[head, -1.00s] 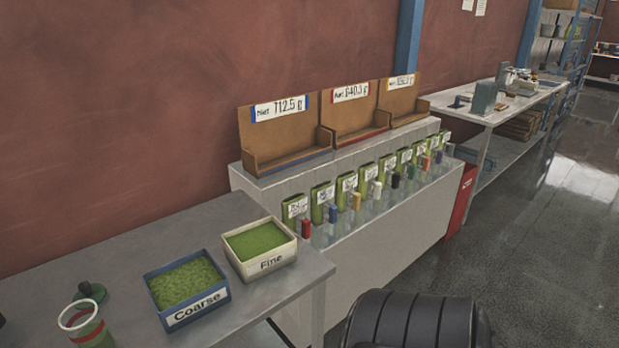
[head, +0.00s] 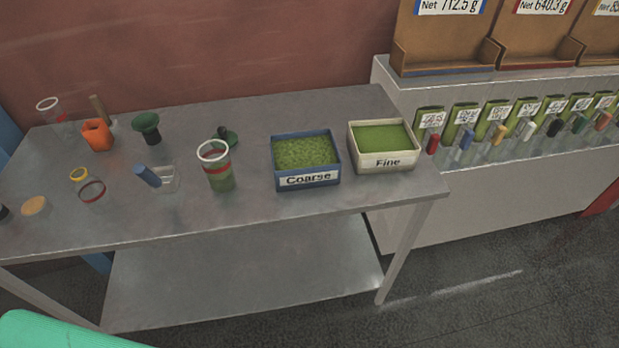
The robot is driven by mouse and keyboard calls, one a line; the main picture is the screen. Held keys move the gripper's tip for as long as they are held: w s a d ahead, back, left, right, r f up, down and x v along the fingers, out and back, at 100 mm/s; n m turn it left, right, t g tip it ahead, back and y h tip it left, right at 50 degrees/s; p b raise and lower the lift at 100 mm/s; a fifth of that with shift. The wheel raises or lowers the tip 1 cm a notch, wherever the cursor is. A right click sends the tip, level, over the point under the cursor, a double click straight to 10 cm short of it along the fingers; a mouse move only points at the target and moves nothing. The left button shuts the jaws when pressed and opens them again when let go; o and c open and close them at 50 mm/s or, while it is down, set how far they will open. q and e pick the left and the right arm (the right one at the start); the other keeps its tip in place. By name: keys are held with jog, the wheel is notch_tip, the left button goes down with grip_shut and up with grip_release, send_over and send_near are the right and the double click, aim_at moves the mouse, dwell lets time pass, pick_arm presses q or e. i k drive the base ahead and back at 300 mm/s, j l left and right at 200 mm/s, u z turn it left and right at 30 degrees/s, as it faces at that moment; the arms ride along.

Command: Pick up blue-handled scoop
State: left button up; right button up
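The blue-handled scoop (head: 149,176) lies on the grey metal table (head: 245,210) in the head view, left of the middle. Its blue handle points up and to the left, and its clear scoop part (head: 166,180) is on the right. It rests between a clear jar with a red band and green powder (head: 217,172) on its right and a clear container with a yellow rim (head: 85,182) on its left. Neither of my grippers shows in the head view.
A blue Coarse bin (head: 307,180) and a white Fine bin (head: 388,162) stand on the table's right part. An orange cup (head: 97,135), a green funnel-like piece (head: 146,124) and a dark green lidded piece (head: 228,136) stand behind. A powder dispenser counter (head: 510,185) is at right.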

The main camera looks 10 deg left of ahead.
aim_at(164, 179)
jog(key=u, duration=1.35)
